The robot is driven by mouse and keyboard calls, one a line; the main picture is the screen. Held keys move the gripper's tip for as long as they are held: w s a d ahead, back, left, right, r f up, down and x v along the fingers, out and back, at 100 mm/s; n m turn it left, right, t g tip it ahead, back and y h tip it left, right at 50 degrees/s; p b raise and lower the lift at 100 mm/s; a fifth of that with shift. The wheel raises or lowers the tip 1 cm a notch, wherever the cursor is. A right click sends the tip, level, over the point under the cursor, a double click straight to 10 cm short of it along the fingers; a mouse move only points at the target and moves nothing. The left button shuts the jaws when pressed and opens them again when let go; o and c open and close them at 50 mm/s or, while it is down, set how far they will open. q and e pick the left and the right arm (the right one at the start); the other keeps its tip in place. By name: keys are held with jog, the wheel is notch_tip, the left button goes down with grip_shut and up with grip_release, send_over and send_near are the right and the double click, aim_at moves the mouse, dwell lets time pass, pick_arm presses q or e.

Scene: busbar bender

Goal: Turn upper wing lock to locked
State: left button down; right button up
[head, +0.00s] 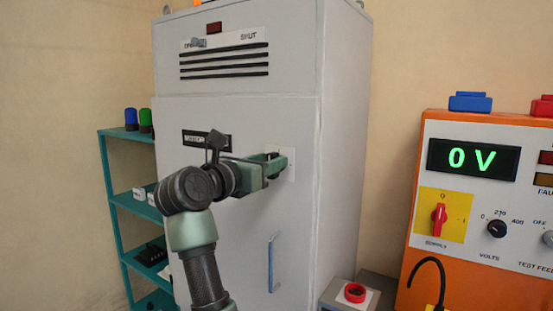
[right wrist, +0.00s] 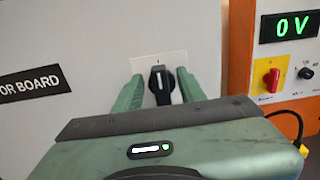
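A small grey wing lock (head: 199,42) sits near the top of the grey cabinet, on a plate marked SHUT at its right end. The lock lies near the left-hand label, which it partly hides. My right gripper (head: 278,165) is well below it, at a white plate (head: 290,165) on the cabinet door. In the right wrist view, a black rotary knob (right wrist: 162,84) with a white line stands upright between the two green fingers of my right gripper (right wrist: 160,92). The fingers are apart, one on each side of the knob, with narrow gaps showing. My left gripper is not in view.
The cabinet (head: 235,120) has a blue door handle (head: 271,262) below. A teal shelf (head: 110,165) stands at left. An orange test panel (head: 480,270) reading 0 V stands at right. A red button (head: 355,292) is on a low box between them.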

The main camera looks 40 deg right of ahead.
jog(key=shift+w+d, duration=0.15)
jog(key=shift+d, duration=0.2)
jog(key=shift+a, duration=0.2)
jog(key=shift+s+a+r, duration=0.15)
jog(key=shift+s+a, duration=0.05)
jog(key=c, duration=0.3)
grip_shut()
dwell(0.5)
